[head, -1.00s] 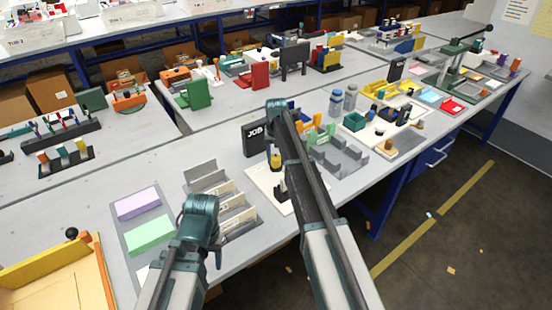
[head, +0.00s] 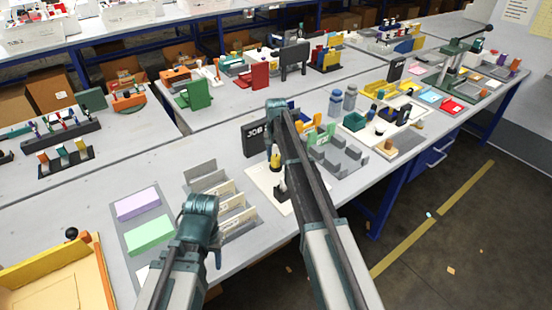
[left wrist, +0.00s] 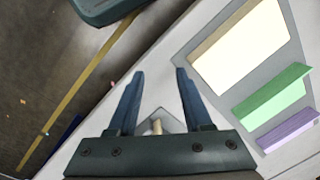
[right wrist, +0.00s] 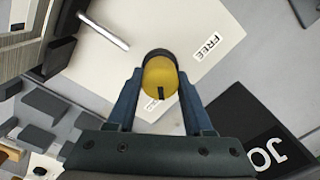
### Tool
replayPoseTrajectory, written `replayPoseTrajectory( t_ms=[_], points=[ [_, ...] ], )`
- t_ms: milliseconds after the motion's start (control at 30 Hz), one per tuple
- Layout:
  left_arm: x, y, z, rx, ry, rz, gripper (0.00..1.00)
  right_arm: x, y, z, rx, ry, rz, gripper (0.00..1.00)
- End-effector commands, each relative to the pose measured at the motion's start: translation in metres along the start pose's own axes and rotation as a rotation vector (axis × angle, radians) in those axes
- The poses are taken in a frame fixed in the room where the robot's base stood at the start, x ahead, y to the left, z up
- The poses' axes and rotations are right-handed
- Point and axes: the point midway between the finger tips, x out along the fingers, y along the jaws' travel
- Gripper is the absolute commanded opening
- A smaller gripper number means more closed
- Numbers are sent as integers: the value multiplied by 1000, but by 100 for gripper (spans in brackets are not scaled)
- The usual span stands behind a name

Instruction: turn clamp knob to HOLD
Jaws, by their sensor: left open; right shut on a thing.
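The clamp knob (right wrist: 160,78) is round and yellow with a dark mark at its lower edge in the right wrist view. My right gripper (right wrist: 160,85) is shut on it from both sides. The mark points towards the gripper body, away from the printed word FREE (right wrist: 208,43). In the head view the yellow knob (head: 275,158) shows below my right wrist, and the fingers are hidden there. My left gripper (left wrist: 155,80) is open and empty above the table's front edge.
The knob's white board (head: 262,180) stands beside a black JOB block (head: 256,138) and grey blocks (head: 345,158). A metal rod (right wrist: 105,25) lies over the board. A slotted rack (head: 235,212) and a green pad (head: 150,235) lie near my left arm.

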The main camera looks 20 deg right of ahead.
Motion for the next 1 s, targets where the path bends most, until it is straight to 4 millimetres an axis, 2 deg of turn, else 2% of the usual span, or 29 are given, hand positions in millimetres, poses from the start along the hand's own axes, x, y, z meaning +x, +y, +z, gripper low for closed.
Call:
replayPoseTrajectory(
  t_ms=[167,200,333,367,767,1000],
  points=[
    [0,0,0,0,0,0,50,0,0,0,2,0,0,0],
    [0,0,0,0,0,0,50,0,0,0,2,0,0,55],
    [0,0,0,0,0,0,50,0,0,0,1,0,0,78],
    [0,0,0,0,0,0,50,0,0,0,1,0,0,82],
    [-3,0,0,0,0,0,50,-3,0,0,0,0,0,82],
    [-22,-2,1,0,0,0,50,-23,0,0,-1,0,0,82]
  ],
)
